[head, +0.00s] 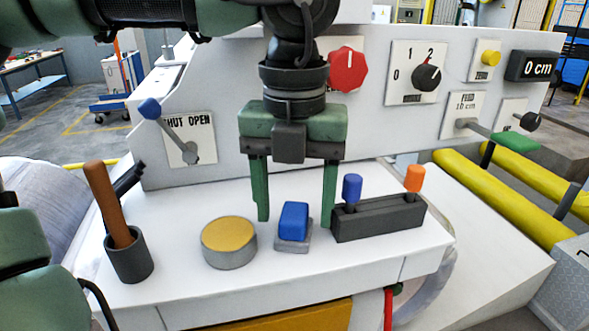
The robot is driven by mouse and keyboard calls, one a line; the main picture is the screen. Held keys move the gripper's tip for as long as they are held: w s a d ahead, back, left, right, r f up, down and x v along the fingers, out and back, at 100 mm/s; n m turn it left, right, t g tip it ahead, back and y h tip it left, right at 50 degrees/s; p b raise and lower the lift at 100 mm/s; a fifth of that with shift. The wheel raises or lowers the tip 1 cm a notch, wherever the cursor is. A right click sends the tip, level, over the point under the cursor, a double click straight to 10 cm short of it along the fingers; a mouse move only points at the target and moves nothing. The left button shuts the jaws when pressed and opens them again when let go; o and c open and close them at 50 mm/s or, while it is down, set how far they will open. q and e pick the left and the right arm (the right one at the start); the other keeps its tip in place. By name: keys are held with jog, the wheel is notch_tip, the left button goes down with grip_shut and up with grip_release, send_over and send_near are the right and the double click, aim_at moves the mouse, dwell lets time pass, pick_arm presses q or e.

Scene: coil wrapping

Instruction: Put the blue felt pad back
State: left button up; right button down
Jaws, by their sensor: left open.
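The blue felt pad (294,220) is a small blue block resting on a grey base (292,248) on the white ledge, between a round tin and a dark rack. My left gripper (296,224) points straight down, its two green fingers open and apart. In the head view one finger shows on each side of the pad, with the pad between them. I see no finger touching the pad. Whether the fingertips are level with the pad or behind it is hard to tell. My right gripper is not in view.
On the white ledge (180,290) are a round tin with a yellow top (229,243), a dark cup (129,258) with a brown handle, and a dark rack (378,218) holding blue- and orange-topped pieces. A panel with a red knob (347,70) rises behind. Yellow rollers (500,200) lie right.

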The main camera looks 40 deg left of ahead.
aim_at(295, 209)
pick_arm(q)
notch_tip(295, 209, up, 11)
jog(key=b, duration=0.1)
dwell(0.4)
dwell(0.3)
